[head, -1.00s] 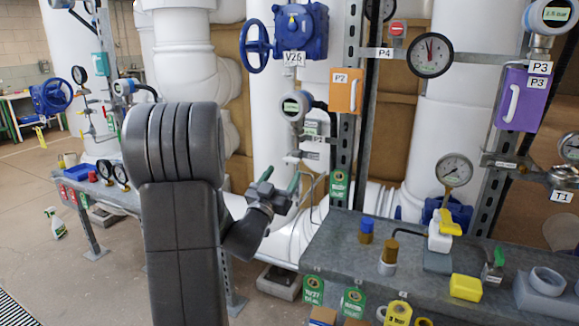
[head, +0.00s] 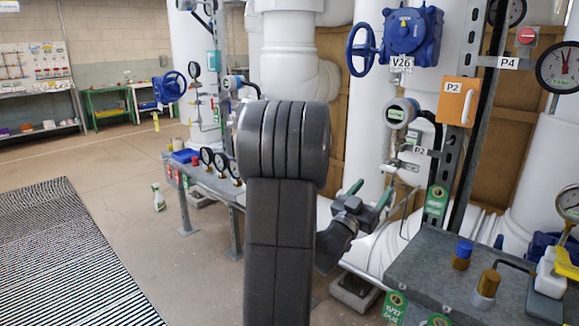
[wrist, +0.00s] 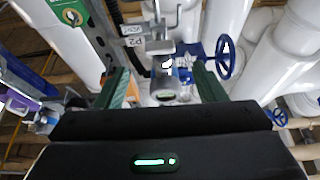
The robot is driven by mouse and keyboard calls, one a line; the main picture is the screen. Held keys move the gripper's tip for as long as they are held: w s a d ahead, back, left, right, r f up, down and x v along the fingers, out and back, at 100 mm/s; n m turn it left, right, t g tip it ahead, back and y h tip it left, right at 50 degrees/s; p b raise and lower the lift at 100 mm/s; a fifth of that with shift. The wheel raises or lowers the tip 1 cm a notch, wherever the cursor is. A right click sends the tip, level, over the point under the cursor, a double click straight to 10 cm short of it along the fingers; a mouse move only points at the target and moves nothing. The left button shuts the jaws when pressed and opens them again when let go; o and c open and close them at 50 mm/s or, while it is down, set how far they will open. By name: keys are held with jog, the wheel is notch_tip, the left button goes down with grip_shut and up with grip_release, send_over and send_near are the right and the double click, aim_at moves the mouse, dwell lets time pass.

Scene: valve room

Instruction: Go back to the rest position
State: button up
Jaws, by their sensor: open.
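My gripper (head: 368,197) is to the right of my raised dark arm in the head view, in front of the white pipes and left of the grey bench. In the wrist view my gripper (wrist: 163,88) shows two green-faced fingers standing apart, with nothing held between them. Beyond the fingers are a small round gauge, a P2 label and a blue handwheel (wrist: 226,57). My arm hides part of the floor and pipes behind it.
The grey bench (head: 435,270) with fittings is at the lower right. A blue valve V26 (head: 412,32) and an orange P2 box (head: 457,101) are above. Another bench (head: 213,186) with gauges stands behind my arm. Open floor and a striped mat (head: 70,255) lie left.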

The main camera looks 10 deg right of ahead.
aim_at(390, 166)
jog(key=p+x, duration=0.1)
jog(key=x, duration=1)
jog(key=shift+w+d+p, duration=0.15)
jog(key=shift+d+p, duration=0.1)
jog(key=shift+p, duration=0.05)
jog(key=shift+w+r+p, duration=0.1)
jog(key=shift+p, duration=0.25)
jog(key=shift+n, duration=0.4)
jog(key=shift+f+b, duration=0.25)
jog(key=shift+b, duration=0.05)
jog(key=shift+a+f+m+b, duration=0.1)
jog(key=shift+a+m+b, duration=0.05)
jog(key=shift+m+b, duration=0.3)
jog(key=b+v, duration=0.1)
jog(key=v, duration=1.2)
jog(key=shift+n, duration=0.25)
jog(key=p+x, duration=0.1)
jog(key=x, duration=0.8)
jog(key=p+x, duration=0.1)
jog(key=x, duration=0.3)
jog(key=shift+d+r+p, duration=0.25)
jog(key=shift+r+p, duration=0.1)
jog(key=shift+r, duration=0.1)
jog(key=n+y+p, duration=0.1)
jog(key=n+p, duration=0.1)
jog(key=p, duration=0.1)
jog(key=shift+a+t+p, duration=0.1)
jog(key=shift+t+p, duration=0.2)
